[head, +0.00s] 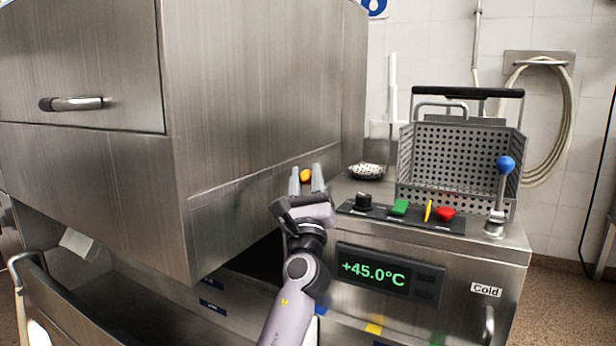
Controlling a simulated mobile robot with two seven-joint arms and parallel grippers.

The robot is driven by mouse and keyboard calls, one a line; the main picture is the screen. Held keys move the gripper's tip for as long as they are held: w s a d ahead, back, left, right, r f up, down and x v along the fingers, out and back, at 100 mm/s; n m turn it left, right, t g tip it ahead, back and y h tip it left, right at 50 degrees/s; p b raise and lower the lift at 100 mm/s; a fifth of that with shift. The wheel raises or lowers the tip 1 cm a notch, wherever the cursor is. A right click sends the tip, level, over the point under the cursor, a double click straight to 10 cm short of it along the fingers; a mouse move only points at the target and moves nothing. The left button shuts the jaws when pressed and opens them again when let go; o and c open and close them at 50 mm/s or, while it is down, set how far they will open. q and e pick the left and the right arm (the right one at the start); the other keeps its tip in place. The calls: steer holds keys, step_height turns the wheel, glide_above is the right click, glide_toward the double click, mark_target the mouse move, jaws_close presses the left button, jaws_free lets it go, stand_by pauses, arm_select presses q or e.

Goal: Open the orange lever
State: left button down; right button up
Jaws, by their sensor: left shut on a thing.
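The orange lever's rounded knob (306,175) shows between the fingertips of my left gripper (306,183). The gripper is shut on it, at the left end of the metal counter beside the large steel machine. The lever's lower part is hidden behind the gripper. My right gripper is not in view.
A black control strip (376,212) with a black knob, green and red buttons and a yellow switch lies right of the gripper. A blue-knobbed lever (505,165) stands at the right. A perforated basket (460,155) is behind. The steel machine wall (265,90) rises close on the left.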

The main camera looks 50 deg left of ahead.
arm_select(q)
steer(key=shift+f, duration=0.25)
steer(key=c, duration=0.8)
jaws_free()
steer(key=shift+a, duration=0.1)
steer(key=shift+r, duration=0.1)
steer(key=shift+b+v, duration=0.4)
steer(key=shift+v, duration=3.25)
steer(key=shift+r, duration=0.1)
